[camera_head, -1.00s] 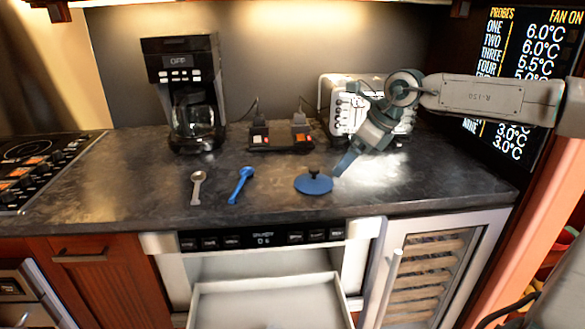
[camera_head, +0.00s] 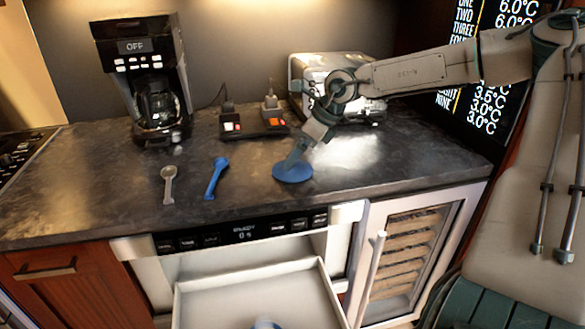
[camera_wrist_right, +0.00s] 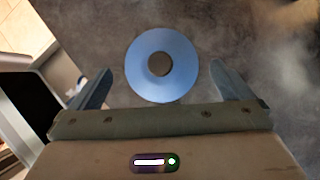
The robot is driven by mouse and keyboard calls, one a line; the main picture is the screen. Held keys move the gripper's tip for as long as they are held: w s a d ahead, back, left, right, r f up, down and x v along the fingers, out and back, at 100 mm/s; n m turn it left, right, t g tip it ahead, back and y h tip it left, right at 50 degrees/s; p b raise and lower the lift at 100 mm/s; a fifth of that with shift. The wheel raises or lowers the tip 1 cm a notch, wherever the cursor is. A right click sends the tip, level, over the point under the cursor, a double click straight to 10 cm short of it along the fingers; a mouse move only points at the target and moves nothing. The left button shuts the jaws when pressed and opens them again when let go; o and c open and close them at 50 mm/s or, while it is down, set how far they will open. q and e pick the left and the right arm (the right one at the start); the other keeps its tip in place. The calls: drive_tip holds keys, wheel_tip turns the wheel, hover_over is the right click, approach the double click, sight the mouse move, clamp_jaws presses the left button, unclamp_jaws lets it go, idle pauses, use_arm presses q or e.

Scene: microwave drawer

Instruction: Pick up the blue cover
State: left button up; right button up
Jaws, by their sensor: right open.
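The blue cover (camera_head: 293,173) is a round disc lying flat on the dark countertop, right of the blue spoon. My right gripper (camera_head: 294,160) reaches down over the cover. In the wrist view its two blue fingers (camera_wrist_right: 160,88) are apart, one on each side of the cover, with nothing held. My left gripper is not in view.
A blue spoon (camera_head: 216,178) and a grey spoon (camera_head: 168,184) lie to the left. A coffee maker (camera_head: 148,80), a power strip (camera_head: 254,122) and a toaster (camera_head: 330,82) stand behind. An open microwave drawer (camera_head: 260,292) juts out below the counter.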

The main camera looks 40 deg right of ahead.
drive_tip(key=x, duration=0.4)
drive_tip(key=shift+w+a+p, duration=0.15)
drive_tip(key=shift+w+p, duration=0.05)
drive_tip(key=shift+p, duration=0.15)
drive_tip(key=shift+w+f, duration=0.25)
drive_tip(key=shift+f, duration=0.15)
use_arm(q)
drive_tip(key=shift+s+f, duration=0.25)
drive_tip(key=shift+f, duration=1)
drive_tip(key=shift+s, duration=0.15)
use_arm(e)
drive_tip(key=c, duration=0.7)
